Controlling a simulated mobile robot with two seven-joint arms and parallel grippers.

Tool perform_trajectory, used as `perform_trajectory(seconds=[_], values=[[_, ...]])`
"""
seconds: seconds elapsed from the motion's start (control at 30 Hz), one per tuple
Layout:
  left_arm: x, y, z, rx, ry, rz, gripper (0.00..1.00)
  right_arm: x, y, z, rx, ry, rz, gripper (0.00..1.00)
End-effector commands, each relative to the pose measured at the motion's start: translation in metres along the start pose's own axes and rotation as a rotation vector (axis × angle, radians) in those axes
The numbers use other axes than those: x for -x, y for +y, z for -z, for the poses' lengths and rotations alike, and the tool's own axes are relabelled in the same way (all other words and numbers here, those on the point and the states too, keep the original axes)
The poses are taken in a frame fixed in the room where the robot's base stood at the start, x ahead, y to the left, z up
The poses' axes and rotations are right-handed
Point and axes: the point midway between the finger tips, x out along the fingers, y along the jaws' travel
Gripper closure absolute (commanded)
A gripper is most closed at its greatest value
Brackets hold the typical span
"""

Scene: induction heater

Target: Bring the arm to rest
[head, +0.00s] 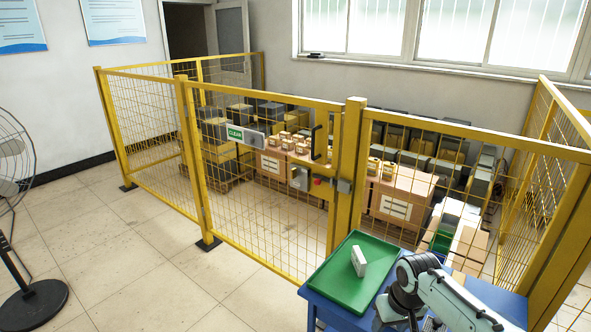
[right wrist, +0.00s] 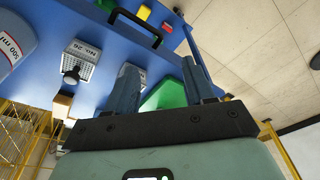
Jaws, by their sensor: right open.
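My right arm (head: 445,295) comes in at the lower right of the head view, bent in front of the blue table (head: 330,312). Its fingertips cannot be made out there. In the right wrist view my right gripper (right wrist: 160,66) is open, its two dark fingers apart. Part of a green thing (right wrist: 166,95) shows between and behind the fingers, with nothing visibly gripped. My left gripper is not in view.
A green tray (head: 333,289) on the table holds a pale block (head: 359,261). A yellow mesh fence (head: 262,215) stands behind the table. The wrist view shows a labelled grey block (right wrist: 82,62) and a black handle (right wrist: 136,24). A fan (head: 12,165) stands left.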

Motion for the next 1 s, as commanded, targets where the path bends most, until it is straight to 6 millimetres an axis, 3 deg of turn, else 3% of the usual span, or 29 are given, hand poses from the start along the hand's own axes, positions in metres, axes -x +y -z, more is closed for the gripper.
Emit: perform_trajectory(seconds=[0.03, 0.17, 0.27, 0.3, 0.43, 0.53, 0.6, 0.7, 0.83, 1.0], values=[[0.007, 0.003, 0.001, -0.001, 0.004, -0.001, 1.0, -0.041, -0.009, -0.01, 0.005, -0.049, 0.033, 0.47], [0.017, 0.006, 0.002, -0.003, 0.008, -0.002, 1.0, -0.117, -0.03, -0.035, -0.014, -0.083, 0.118, 0.47], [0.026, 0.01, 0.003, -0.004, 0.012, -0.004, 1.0, -0.175, -0.049, -0.072, -0.059, -0.116, 0.188, 0.47], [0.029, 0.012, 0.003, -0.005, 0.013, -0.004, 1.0, -0.197, -0.058, -0.09, -0.085, -0.129, 0.215, 0.47], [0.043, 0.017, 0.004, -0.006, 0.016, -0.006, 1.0, -0.254, -0.085, -0.166, -0.201, -0.178, 0.286, 0.47], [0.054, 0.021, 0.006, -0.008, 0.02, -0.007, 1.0, -0.277, -0.104, -0.231, -0.309, -0.215, 0.309, 0.47], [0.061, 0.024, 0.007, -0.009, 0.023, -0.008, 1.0, -0.283, -0.115, -0.272, -0.378, -0.236, 0.308, 0.47], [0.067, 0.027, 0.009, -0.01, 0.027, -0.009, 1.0, -0.281, -0.124, -0.315, -0.453, -0.26, 0.292, 0.47], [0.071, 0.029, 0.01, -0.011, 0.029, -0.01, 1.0, -0.277, -0.129, -0.345, -0.503, -0.274, 0.272, 0.47], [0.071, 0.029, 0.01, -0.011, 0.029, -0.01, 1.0, -0.275, -0.13, -0.351, -0.512, -0.275, 0.266, 0.47]])
